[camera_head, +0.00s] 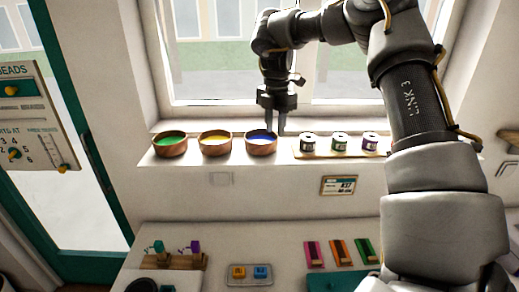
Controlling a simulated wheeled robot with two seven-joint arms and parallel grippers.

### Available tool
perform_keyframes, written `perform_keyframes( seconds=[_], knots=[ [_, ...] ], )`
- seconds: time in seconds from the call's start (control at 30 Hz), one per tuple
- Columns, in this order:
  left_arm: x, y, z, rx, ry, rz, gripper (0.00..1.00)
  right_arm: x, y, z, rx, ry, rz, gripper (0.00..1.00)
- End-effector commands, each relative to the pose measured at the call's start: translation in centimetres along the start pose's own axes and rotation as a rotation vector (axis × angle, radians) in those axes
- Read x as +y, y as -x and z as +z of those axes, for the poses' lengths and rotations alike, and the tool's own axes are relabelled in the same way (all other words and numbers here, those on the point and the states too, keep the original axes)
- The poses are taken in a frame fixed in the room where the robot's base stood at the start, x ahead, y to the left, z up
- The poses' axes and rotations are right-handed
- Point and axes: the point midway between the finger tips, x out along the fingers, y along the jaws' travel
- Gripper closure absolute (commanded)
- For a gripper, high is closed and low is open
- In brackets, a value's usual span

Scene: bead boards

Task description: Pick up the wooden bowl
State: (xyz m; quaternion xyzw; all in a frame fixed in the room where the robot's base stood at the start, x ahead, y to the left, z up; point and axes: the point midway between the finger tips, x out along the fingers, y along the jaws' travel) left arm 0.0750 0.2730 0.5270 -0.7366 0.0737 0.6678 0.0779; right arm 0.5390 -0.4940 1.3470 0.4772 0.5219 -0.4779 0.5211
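Three wooden bowls stand in a row on the white window ledge: one with green contents (169,150), one with yellow contents (215,150) and one with blue contents (261,149). My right gripper (275,129) points down at the right side of the bowl with blue contents. Its two fingers are parted, with a gap showing between them. One finger is over the bowl's inside and the other is by its right rim. The bowl stands upright on the ledge. Whether the fingers touch it is too small to tell. My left gripper is out of view.
Close right of the bowls, several small jars (339,141) stand on a wooden tray (312,155). The window (210,90) is behind. Below are a small tray with orange and blue pieces (249,281) and a wooden stand (185,263). A bead board (35,115) hangs at left.

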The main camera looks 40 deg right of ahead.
Motion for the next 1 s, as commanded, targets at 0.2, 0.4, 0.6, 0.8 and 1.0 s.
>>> perform_keyframes(
  seconds=[0.2, 0.4, 0.6, 0.8, 1.0],
  knots=[
    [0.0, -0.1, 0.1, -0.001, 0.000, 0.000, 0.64, 0.0, -0.9, 0.0, 0.000, -0.002, 0.001, 0.70],
    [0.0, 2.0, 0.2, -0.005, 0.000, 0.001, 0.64, 0.1, -2.3, 0.1, 0.004, -0.002, -0.005, 0.70],
    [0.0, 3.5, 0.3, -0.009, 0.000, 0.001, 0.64, 0.4, -5.2, 0.1, 0.002, -0.002, -0.002, 0.70],
    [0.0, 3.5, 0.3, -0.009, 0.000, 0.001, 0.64, 0.4, -6.1, 0.1, 0.000, -0.003, 0.001, 0.70],
    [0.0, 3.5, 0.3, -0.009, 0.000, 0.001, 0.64, 0.4, -6.1, 0.1, 0.000, -0.003, 0.001, 0.80]
  ],
)
